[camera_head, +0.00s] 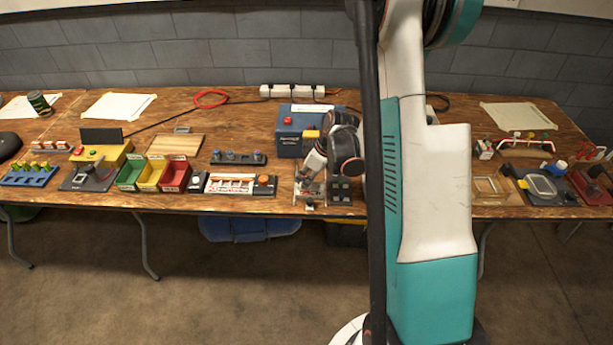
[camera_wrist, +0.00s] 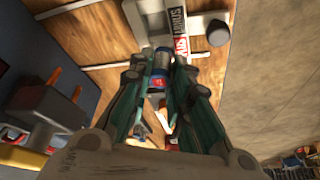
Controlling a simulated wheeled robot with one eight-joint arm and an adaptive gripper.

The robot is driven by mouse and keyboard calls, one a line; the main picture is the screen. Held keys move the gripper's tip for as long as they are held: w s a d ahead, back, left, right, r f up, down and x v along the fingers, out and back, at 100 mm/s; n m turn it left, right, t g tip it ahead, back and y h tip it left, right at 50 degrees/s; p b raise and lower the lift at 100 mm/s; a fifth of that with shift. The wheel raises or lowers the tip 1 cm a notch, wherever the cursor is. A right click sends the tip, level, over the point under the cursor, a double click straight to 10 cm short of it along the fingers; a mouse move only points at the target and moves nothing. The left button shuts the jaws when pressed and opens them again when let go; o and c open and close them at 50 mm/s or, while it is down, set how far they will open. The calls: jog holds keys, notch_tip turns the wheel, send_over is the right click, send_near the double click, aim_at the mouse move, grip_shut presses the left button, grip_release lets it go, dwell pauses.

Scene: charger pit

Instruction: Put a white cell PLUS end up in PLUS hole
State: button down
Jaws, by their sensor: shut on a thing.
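My gripper (camera_wrist: 161,72) is shut on a small cylindrical cell (camera_wrist: 160,62) in the wrist view. The cell looks pale and silvery, with a dark blue band and a red mark; the fingers cover its sides. Which end is PLUS cannot be told. Just beyond the fingertips is a white fixture (camera_wrist: 150,22) with a red-and-white lettered label (camera_wrist: 179,28). I cannot tell whether the cell touches it, and no hole shows clearly. In the head view my gripper (camera_head: 311,182) is low over this pale fixture (camera_head: 310,194) at the table's front edge; the cell is too small to make out.
A dark blue box (camera_head: 288,143) with a red button stands behind my gripper. The table edge is close in front.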

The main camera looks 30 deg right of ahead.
jog(key=shift+f+b, duration=1)
jog(key=shift+b, duration=0.05)
dwell(0.9)
jog(key=c, duration=1.4)
grip_release()
jog(key=shift+r+p, duration=2.1)
jog(key=shift+r, duration=1.45)
